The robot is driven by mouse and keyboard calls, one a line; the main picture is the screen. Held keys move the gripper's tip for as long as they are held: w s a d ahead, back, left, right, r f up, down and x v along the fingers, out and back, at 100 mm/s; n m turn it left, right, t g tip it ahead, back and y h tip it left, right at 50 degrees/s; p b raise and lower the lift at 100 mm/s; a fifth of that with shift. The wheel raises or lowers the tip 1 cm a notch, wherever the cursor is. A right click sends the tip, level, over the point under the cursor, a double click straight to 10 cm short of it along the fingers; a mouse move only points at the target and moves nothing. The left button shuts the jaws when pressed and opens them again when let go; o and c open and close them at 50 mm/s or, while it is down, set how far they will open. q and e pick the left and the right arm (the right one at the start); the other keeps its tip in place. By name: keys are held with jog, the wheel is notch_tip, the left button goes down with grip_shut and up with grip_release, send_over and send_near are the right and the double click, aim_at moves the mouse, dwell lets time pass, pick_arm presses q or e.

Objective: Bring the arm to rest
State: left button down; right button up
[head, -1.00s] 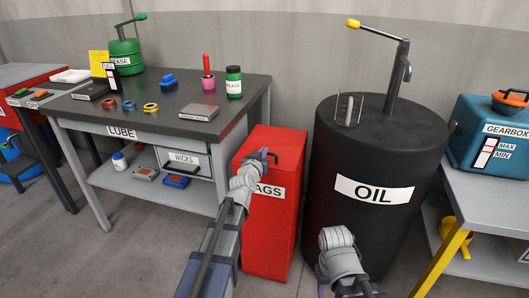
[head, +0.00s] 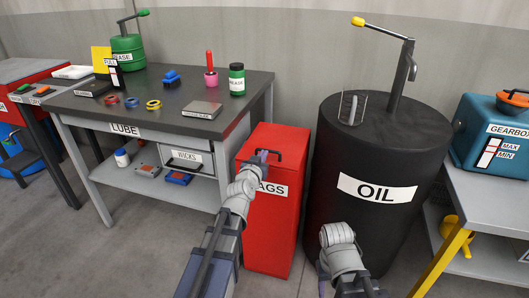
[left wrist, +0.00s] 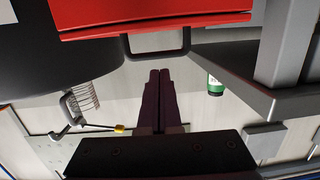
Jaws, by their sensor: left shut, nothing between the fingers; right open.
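My left gripper (head: 262,157) is at the top front of the red RAGS bin (head: 262,222), beside its dark handle (head: 273,152). In the left wrist view its two dark purple fingers (left wrist: 160,75) are shut together with nothing between them. The handle (left wrist: 157,54) shows just beyond the fingertips; I cannot tell whether they touch. My right arm is in front of the black OIL drum (head: 345,215). Only a purple sliver of my right gripper (head: 322,288) shows at the bottom edge; the rest is hidden. It is open.
The oil drum carries a pump with a yellow-tipped lever (head: 380,29). A teal GEARBOX (head: 480,140) sits on the right bench (head: 480,195).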

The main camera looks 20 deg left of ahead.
pick_arm(q)
jog(key=s+d+f+m+g+h+b, duration=0.2)
jog(key=s+d+f+m+g+h, duration=0.2)
jog(key=s+d+f+g, duration=0.7)
jog(key=s+d+f+g+y, duration=0.25)
jog(key=s+f, duration=0.25)
jog(key=s, duration=0.5)
jog(key=s+d+f+g+y, duration=0.25)
jog(key=s+f, duration=0.35)
jog(key=s, duration=0.3)
notch_tip(320, 180, up, 29)
jog(key=p, duration=2.8)
jog(key=shift+s+a+g+p, duration=0.2)
jog(key=shift+s+g+p, duration=0.1)
jog(key=shift+p, duration=0.1)
